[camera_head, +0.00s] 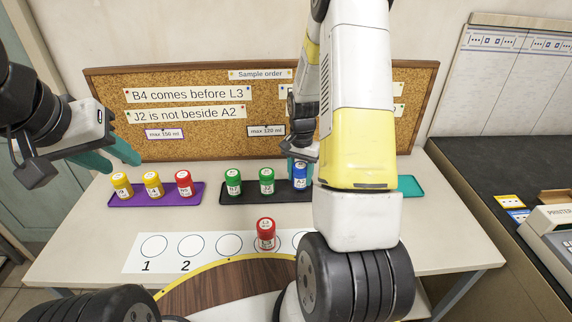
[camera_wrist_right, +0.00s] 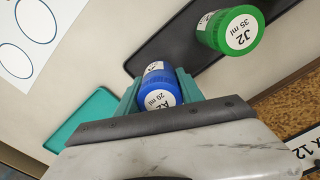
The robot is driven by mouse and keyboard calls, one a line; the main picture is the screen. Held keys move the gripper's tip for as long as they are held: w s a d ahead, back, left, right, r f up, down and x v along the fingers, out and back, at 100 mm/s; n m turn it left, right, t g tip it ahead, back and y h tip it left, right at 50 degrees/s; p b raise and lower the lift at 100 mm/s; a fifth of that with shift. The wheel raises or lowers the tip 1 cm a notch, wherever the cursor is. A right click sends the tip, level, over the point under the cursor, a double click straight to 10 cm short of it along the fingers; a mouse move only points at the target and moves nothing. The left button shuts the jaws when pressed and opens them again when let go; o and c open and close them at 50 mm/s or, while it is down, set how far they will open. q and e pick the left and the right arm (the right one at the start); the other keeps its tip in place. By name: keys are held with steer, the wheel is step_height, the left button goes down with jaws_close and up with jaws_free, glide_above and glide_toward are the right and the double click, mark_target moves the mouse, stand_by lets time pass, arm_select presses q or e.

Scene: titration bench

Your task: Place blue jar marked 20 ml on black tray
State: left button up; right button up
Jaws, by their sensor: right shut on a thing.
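The blue jar marked A2, 20 ml (camera_head: 300,177) is at the right end of the black tray (camera_head: 245,197), right of two green jars. My right gripper (camera_head: 299,168) is shut on it, with a teal finger on each side in the right wrist view (camera_wrist_right: 158,90). The jar's base is hidden, so I cannot tell whether it touches the tray. The green jar J2, 35 ml (camera_wrist_right: 228,32) stands on the tray, apart from the blue jar. My left gripper (camera_head: 118,158) is open and empty above the left end of the table.
A purple tray (camera_head: 198,195) at left holds two yellow jars and a red jar. A teal tray (camera_head: 410,186) is right of my right arm. A red jar (camera_head: 266,234) stands on the sheet of numbered circles (camera_head: 140,262) in front. A cork board (camera_head: 200,90) stands behind.

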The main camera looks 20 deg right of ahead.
steer(key=shift+f, duration=0.95)
steer(key=o, duration=1.3)
steer(key=shift+f, duration=0.15)
steer(key=shift+o, duration=0.2)
step_height(320, 180, up, 12)
steer(key=shift+f, duration=0.1)
steer(key=s+a+r+n+t+y, duration=0.1)
steer(key=s+a+r+n+t, duration=0.2)
steer(key=r, duration=0.4)
steer(key=s+a+r+n, duration=0.1)
steer(key=s+a+r, duration=0.2)
steer(key=s+r, duration=0.35)
steer(key=s+a+r+n+t, duration=0.1)
steer(key=s+a+r+n, duration=0.1)
steer(key=s, duration=0.3)
steer(key=s+a+r+n+t+y, duration=0.1)
steer(key=s+a+r+n+t, duration=0.1)
steer(key=s+r, duration=0.3)
steer(key=shift+s+a+n, duration=0.45)
steer(key=shift+a+n, duration=0.05)
steer(key=shift+a, duration=0.25)
